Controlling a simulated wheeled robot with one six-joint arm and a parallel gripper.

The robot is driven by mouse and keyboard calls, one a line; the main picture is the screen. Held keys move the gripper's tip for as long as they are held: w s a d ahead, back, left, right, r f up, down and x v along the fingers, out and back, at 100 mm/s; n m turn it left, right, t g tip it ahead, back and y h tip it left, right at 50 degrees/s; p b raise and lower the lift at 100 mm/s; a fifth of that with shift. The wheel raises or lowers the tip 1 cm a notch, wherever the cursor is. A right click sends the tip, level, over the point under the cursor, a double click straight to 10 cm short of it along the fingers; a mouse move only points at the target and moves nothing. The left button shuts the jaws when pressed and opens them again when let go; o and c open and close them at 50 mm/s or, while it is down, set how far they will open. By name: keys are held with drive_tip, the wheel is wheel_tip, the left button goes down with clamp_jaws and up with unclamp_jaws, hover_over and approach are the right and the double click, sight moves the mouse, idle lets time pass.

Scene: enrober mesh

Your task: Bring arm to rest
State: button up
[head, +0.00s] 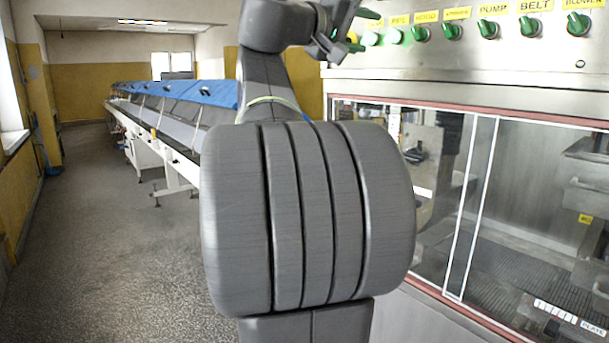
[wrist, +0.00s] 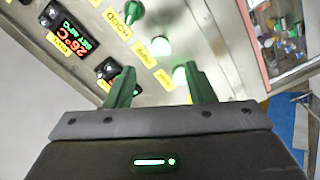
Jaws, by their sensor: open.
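My gripper (wrist: 160,77) is open in the wrist view, with its two green fingers apart and nothing between them. It faces the enrober's control panel (wrist: 100,30), where a green knob (wrist: 131,12) and two pale green lights show past the fingers. The gap to the panel cannot be told. In the head view my gripper (head: 343,38) is at the top centre, beside the left end of the panel (head: 470,60). My arm is raised and bent in the middle of that view, and hides part of the machine and the room behind.
The enrober's glazed front (head: 450,200) fills the right side, framed in red and white. A row of green knobs (head: 488,28) with yellow labels runs above it. A long conveyor (head: 180,110) with blue covers stands behind to the left. The floor (head: 100,230) at the left is clear.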

sight(389, 33)
drive_tip(key=x, duration=0.2)
drive_tip(key=p+x, duration=0.1)
drive_tip(key=x, duration=0.2)
drive_tip(key=p+x, duration=0.1)
drive_tip(key=x, duration=0.1)
drive_tip(key=shift+w+d+r, duration=0.25)
drive_tip(key=shift+d, duration=0.05)
drive_tip(key=shift+n+p, duration=0.5)
drive_tip(key=shift+n, duration=0.2)
drive_tip(key=shift+s+a+r+n+p, duration=0.1)
drive_tip(key=shift+s+a+n+p, duration=0.05)
drive_tip(key=shift+n+p, duration=1.55)
drive_tip(key=shift+n, duration=0.1)
drive_tip(key=shift+n+p, duration=0.7)
drive_tip(key=shift+p, duration=0.15)
drive_tip(key=n+p, duration=0.5)
drive_tip(key=p, duration=0.2)
drive_tip(key=shift+n+p, duration=0.3)
drive_tip(key=shift+f+b+v, duration=0.15)
drive_tip(key=shift+b+v, duration=0.2)
drive_tip(key=shift+v, duration=0.45)
drive_tip(key=shift+f+b+v, duration=0.15)
drive_tip(key=shift+b+v, duration=0.15)
drive_tip(key=shift+v, duration=0.5)
